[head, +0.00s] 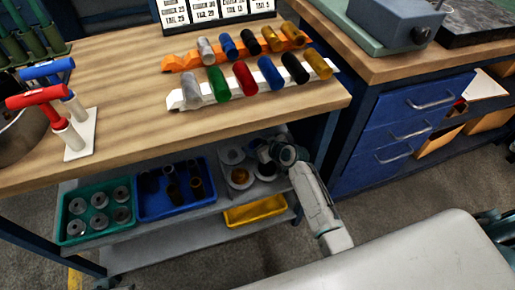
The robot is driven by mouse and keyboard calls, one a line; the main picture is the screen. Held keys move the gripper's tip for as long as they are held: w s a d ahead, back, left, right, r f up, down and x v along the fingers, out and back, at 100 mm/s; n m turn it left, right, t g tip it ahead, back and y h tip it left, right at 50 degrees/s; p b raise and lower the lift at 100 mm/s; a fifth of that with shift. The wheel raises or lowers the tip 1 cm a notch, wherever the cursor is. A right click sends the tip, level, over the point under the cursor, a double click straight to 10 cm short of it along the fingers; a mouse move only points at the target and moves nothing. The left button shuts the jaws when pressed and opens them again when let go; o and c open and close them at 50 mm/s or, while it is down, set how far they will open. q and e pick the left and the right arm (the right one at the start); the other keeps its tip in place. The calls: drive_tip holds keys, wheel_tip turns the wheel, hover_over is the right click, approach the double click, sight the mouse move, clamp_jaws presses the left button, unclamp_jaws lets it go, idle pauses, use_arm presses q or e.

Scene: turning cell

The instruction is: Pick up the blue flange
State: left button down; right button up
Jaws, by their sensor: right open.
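I cannot make out a blue flange for certain. Round flange-like parts sit in a grey tray (222,178) on the shelf under the bench; one pale (232,156), one with an orange-brown centre (240,176). My right gripper (258,152) reaches in under the bench edge, over the back right of this tray. It is open, and its fingers are small and dark here. The gripper and wrist hide part of the tray and what lies there. My left gripper is not in view.
A blue tray (180,211) with dark cylinders and a green tray (72,238) with several grey rings stand to the left. A yellow tray (255,211) sits lower. The wooden bench top (130,110) overhangs the shelf; a blue drawer cabinet (385,145) stands right.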

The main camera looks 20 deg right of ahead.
drive_tip(key=c, duration=1.3)
drive_tip(key=shift+o, duration=0.2)
drive_tip(key=shift+r, duration=0.1)
drive_tip(key=shift+r, duration=0.1)
